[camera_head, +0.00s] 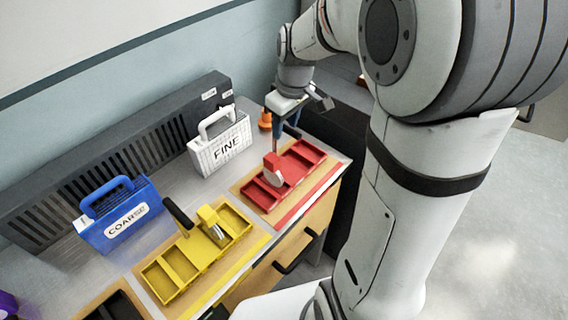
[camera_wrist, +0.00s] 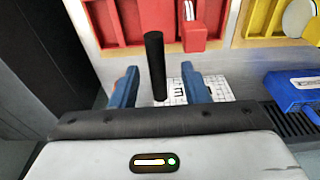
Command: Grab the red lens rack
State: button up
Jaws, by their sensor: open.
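The red lens rack (camera_head: 262,194) lies on a wooden mat at the right end of the bench. It has several compartments, a red block with a pale round lens, and a black handle. In the wrist view the rack (camera_wrist: 128,18) shows at the top, and its black handle (camera_wrist: 154,62) rises toward the camera. My gripper (camera_head: 283,122) is above the rack's back side. In the wrist view its blue fingers (camera_wrist: 158,76) are open on either side of the handle, with visible gaps. The head view does not clearly show the fingertips against the handle.
A yellow rack (camera_head: 178,262) with a black handle lies to the left. A white FINE box (camera_head: 222,146) and a blue COARSE box (camera_head: 118,222) stand behind, before a dark slotted rail (camera_head: 150,140). An orange object (camera_head: 265,120) stands close to my gripper. A drawer is below the bench edge.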

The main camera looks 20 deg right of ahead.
jog(key=shift+w+f, duration=0.15)
jog(key=shift+f, duration=0.8)
jog(key=shift+w+f, duration=0.15)
jog(key=shift+f, duration=0.8)
jog(key=shift+c, duration=0.5)
grip_shut()
